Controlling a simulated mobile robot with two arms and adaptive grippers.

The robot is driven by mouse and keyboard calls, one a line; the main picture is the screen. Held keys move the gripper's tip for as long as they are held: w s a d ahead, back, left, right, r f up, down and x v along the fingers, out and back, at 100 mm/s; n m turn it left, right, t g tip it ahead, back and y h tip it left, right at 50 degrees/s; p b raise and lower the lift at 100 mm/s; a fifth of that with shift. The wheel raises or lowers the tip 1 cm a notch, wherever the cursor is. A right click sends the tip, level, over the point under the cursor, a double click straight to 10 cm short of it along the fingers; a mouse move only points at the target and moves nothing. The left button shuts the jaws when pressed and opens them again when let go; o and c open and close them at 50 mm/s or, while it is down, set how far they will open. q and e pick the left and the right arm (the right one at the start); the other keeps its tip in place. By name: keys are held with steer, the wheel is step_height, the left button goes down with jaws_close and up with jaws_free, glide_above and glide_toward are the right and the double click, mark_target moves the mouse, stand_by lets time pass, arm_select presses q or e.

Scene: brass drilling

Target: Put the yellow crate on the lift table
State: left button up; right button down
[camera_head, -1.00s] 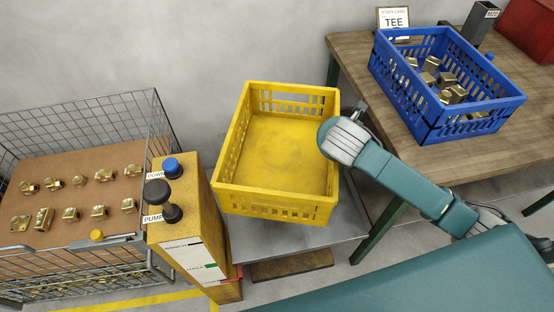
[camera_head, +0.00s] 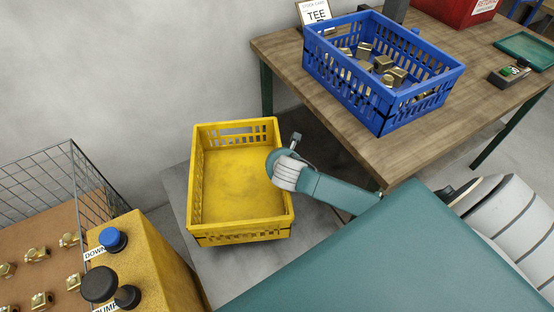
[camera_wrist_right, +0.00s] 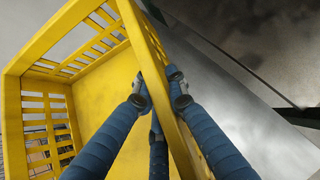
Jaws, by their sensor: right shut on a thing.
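The yellow crate (camera_head: 240,185) is empty and looks upright over the grey top of the lift table (camera_head: 232,265). I cannot tell whether its base touches the top. My right gripper (camera_head: 284,168) is at the crate's right wall in the head view. In the right wrist view, the blue fingers of my right gripper (camera_wrist_right: 163,90) are on both sides of the wall of the yellow crate (camera_wrist_right: 105,85), shut on it. My left gripper is not in view.
A yellow pump unit (camera_head: 150,255) with blue and black knobs stands at the front left, beside a wire basket (camera_head: 85,180) with brass fittings. A wooden table (camera_head: 440,135) at the right holds a blue crate (camera_head: 385,105) of fittings and a red bin (camera_head: 455,10).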

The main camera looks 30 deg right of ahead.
step_height(320, 180, down, 8)
steer(key=shift+w+b, duration=0.1)
steer(key=shift+b, duration=0.6)
steer(key=c, duration=1.8)
jaws_free()
steer(key=shift+f, duration=0.15)
steer(key=shift+s, duration=0.2)
steer(key=p+v, duration=0.2)
steer(key=v, duration=1)
